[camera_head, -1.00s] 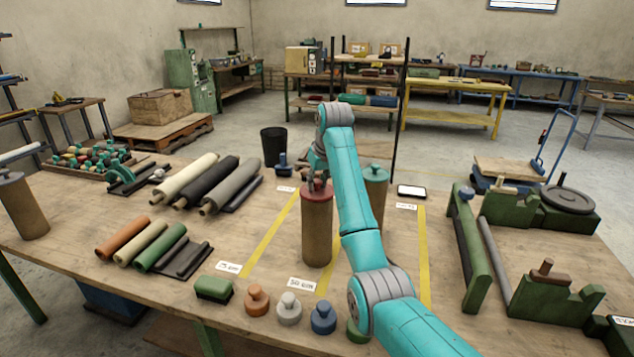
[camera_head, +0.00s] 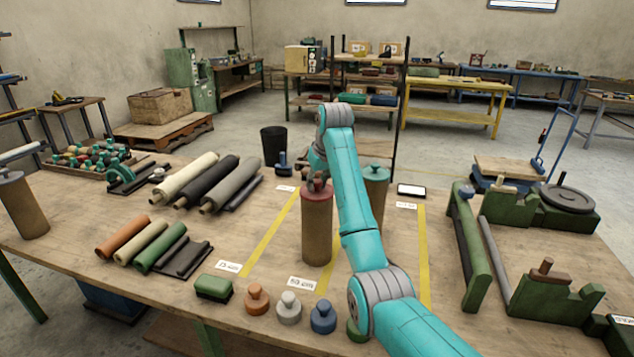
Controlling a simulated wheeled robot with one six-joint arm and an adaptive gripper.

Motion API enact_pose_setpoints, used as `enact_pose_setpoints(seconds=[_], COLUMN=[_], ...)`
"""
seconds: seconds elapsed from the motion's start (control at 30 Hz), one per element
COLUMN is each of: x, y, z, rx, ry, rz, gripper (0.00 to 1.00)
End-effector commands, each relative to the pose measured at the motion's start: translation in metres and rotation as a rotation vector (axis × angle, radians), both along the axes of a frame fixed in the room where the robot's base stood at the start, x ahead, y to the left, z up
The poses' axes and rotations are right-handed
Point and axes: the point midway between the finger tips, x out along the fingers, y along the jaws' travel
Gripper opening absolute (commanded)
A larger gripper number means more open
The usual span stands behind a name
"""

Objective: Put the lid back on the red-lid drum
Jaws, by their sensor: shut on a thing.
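The red-lid drum (camera_head: 317,232) is a tall brown cylinder standing upright near the middle of the table. Its red lid (camera_head: 317,192) is at the drum's top, and I see no clear gap between them. Whether it is fully seated I cannot tell. My gripper (camera_head: 317,182) is directly above the drum, pointing down, shut on the lid's knob. The fingertips are small and partly hidden by my own wrist.
A drum with a green lid (camera_head: 376,174) stands just behind my arm, partly hidden. Several coloured knobbed weights (camera_head: 289,308) line the front edge. Rolls (camera_head: 210,185) lie to the left. A green stand (camera_head: 470,250) is at right. Yellow strips (camera_head: 270,238) mark the table.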

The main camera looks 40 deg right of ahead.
Motion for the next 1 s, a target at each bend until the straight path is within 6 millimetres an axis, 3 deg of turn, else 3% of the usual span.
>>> enact_pose_setpoints(seconds=[0.37,0.4,0.5,0.73,0.83,1.0], x=[0.0000,0.0000,0.0000,0.0000,0.0000,0.0001], y=[0.0000,0.0000,0.0000,0.0000,0.0000,0.0000], z=[-0.0001,-0.0001,-0.0001,-0.0001,-0.0002,-0.0002], rx=[0.000,0.000,0.000,0.000,0.000,0.000], ry=[0.000,0.000,0.000,0.000,0.000,0.000], rz=[0.000,0.000,0.000,0.000,0.000,0.000], gripper=[0.01,0.33,0.58,0.60,0.85,0.85])
